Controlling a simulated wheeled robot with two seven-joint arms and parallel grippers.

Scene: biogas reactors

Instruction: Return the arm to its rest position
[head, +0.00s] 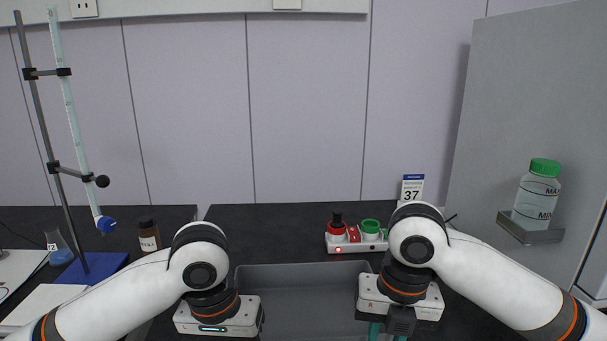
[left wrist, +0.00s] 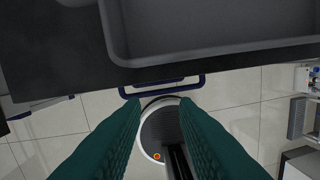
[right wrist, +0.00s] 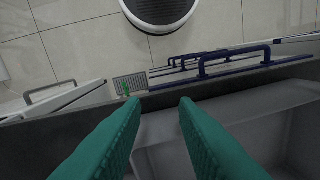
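My left arm (head: 127,293) reaches in from the left in the head view, its wrist bent down at the left side of the grey tray. The left gripper (left wrist: 162,104) is open and empty in the left wrist view, its green fingers apart over the floor and my round base. My right arm (head: 500,278) reaches in from the right, its wrist at the tray's right side. The right gripper (right wrist: 160,103) is open and empty, its green fingers apart near the tray's edge. In the head view the left fingers are hidden and the right ones are partly cut off.
The grey tray (head: 300,279) lies between my wrists on the black bench. Behind it stands a small device (head: 350,246) with red and green caps. A brown bottle (head: 149,236) and a burette stand (head: 45,140) are left. A green-capped bottle (head: 537,200) sits on a right wall shelf.

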